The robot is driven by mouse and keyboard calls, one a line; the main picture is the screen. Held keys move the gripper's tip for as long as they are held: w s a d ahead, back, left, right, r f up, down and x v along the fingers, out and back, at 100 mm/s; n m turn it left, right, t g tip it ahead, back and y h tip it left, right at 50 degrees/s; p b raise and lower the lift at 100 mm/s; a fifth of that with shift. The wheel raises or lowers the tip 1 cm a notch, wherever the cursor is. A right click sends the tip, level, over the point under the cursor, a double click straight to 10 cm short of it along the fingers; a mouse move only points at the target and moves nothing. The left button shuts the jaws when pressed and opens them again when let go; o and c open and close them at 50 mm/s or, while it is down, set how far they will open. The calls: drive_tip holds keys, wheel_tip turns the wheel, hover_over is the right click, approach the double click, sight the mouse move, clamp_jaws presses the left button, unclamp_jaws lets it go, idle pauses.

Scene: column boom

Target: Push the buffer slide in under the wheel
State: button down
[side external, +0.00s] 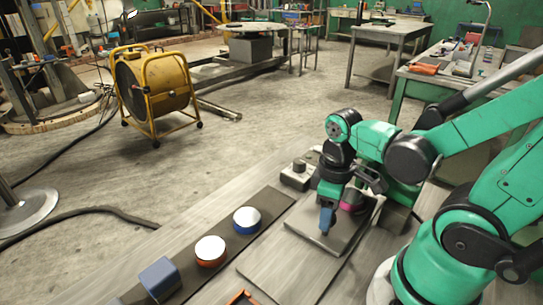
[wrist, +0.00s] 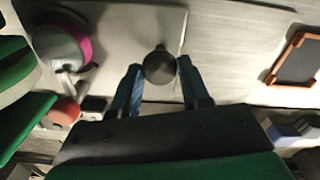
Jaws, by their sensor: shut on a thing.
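My gripper (side external: 326,218) points down over a flat grey plate (side external: 308,226) on the bench. In the wrist view its blue fingers (wrist: 160,88) are closed on the two sides of a dark round knob (wrist: 160,66), which I take to be the buffer slide's knob. Whether anything lies under the wheel is hidden.
A grey block with a black knob (side external: 298,174) stands behind the plate. A dark strip (side external: 186,250) holds a blue-sided tin (side external: 247,221), an orange-sided tin (side external: 210,252) and a blue box (side external: 160,279). An orange-framed tray (wrist: 297,58) lies right of the plate in the wrist view.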

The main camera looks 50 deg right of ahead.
drive_tip(key=shift+c, duration=2.1)
unclamp_jaws()
drive_tip(key=shift+r, duration=2.8)
